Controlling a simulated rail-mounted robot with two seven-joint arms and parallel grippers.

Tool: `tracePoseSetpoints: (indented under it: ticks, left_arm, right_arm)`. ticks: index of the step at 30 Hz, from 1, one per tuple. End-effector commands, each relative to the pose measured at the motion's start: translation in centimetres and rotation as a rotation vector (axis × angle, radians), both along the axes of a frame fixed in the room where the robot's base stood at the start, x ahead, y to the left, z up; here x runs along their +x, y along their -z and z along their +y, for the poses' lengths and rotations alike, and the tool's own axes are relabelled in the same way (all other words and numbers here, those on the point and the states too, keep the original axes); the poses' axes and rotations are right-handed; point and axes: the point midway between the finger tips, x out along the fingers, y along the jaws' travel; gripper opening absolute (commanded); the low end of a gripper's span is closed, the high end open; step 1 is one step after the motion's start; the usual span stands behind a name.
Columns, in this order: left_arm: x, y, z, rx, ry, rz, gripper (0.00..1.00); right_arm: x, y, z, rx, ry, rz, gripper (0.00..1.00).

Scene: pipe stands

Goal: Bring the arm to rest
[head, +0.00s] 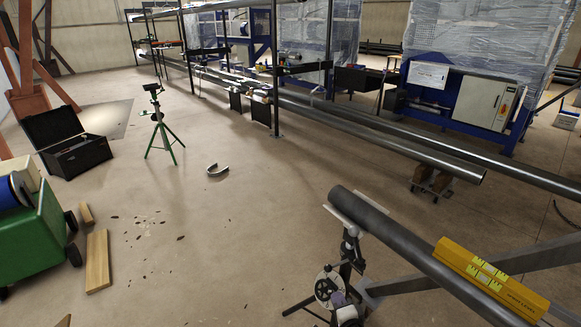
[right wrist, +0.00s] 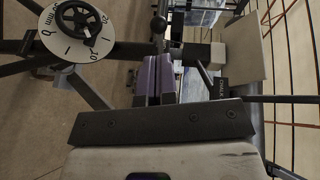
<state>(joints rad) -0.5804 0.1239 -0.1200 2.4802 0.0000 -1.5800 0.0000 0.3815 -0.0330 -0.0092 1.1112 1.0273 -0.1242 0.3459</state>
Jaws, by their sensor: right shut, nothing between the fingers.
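My right gripper (head: 339,298) is low at the bottom of the head view, beside the pipe stand (head: 349,248) with its round dial (head: 326,284). Its purple fingers (right wrist: 154,78) are together in the right wrist view, with nothing seen between them. The dial (right wrist: 79,30) shows there at upper left, apart from the fingers. A dark grey pipe (head: 400,241) lies across the top of the stand. A yellow spirit level (head: 489,281) sits on the pipe, to the right of the gripper. My left gripper is not in either view.
A box marked chalk (right wrist: 234,88) is right of the fingers in the wrist view. A green tripod (head: 160,130), an open black toolbox (head: 75,155), a curved metal piece (head: 217,170) and a green cart (head: 30,240) stand off left. The middle floor is mostly clear.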

Motion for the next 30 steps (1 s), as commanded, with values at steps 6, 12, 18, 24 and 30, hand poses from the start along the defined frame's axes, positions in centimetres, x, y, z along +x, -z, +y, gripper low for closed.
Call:
tracePoseSetpoints:
  ticks: [6,12,18,24,30]
  left_arm:
    - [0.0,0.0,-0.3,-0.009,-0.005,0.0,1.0]
    - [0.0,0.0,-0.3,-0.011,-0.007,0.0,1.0]
    - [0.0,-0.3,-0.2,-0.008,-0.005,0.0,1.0]
    - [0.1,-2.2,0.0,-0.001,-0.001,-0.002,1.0]
    - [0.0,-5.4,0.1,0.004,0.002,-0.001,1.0]
  right_arm:
    - [-1.2,2.0,3.2,-0.138,-0.237,0.104,0.0]
    - [-3.1,-1.8,6.0,-0.474,-0.555,0.13,0.0]
    - [-6.8,-9.7,4.7,-0.925,-0.721,0.159,0.0]
    - [-15.7,-13.7,0.9,-1.231,-0.719,0.323,0.0]
    - [-27.3,-16.3,-2.0,-1.373,-0.657,0.452,0.0]
